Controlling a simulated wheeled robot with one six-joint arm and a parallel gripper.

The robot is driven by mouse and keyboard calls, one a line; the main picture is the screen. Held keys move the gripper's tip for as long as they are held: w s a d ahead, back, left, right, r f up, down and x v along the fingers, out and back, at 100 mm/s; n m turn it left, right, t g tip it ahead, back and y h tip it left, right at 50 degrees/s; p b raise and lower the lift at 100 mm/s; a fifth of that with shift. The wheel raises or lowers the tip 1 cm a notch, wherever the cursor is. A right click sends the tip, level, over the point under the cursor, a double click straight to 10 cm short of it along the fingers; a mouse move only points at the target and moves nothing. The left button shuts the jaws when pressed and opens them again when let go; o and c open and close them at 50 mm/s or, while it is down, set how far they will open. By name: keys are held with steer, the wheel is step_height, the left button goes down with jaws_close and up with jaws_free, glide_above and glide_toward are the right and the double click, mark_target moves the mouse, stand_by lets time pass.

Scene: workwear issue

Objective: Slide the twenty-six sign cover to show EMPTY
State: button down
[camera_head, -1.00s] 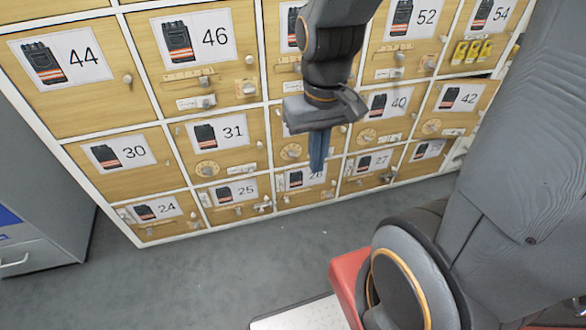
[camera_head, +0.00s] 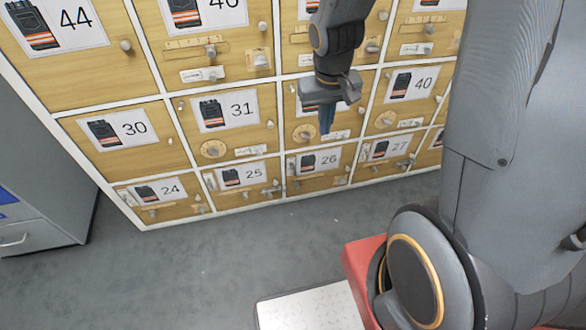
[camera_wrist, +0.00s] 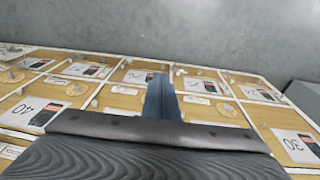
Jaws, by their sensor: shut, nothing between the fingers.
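A small strip and knobs sit below the label. They are too small to read, and I cannot tell the sign cover's position. My gripper (camera_head: 327,133) points down with its blue fingers shut and empty. In the picture it is just above door 26, over the door between 31 and 40, whose label it partly hides. In the wrist view my fingers (camera_wrist: 161,82) overlap the area of label 26 (camera_wrist: 136,76).
Door 25 (camera_head: 240,174) and door 27 (camera_head: 386,149) flank door 26. Dials and knobs stick out from the doors. A grey cabinet (camera_head: 40,190) stands at the left. The grey floor (camera_head: 180,270) before the lockers is clear.

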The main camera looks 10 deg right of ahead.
steer(key=w+f+t+b, duration=0.2)
steer(key=w+f+b, duration=0.4)
steer(key=w+f, duration=0.7)
steer(key=y+b, duration=0.1)
steer(key=b, duration=0.3)
glide_above(292, 166)
steer(key=s+d, duration=0.2)
steer(key=s, duration=0.4)
step_height(292, 166, down, 14)
steer(key=shift+w+a+t, duration=0.1)
steer(key=shift+a+t, duration=0.15)
steer(key=shift+t, duration=0.15)
steer(key=shift+f, duration=0.15)
steer(key=b+x, duration=0.1)
steer(key=x, duration=0.3)
steer(key=b+x, duration=0.1)
steer(key=x, duration=0.4)
steer(key=b+x, duration=0.1)
steer(key=x, duration=0.3)
steer(key=shift+s+a+f+b, duration=0.25)
steer(key=shift+a+f+b, duration=0.05)
steer(key=shift+a+f, duration=0.05)
steer(key=shift+f, duration=0.15)
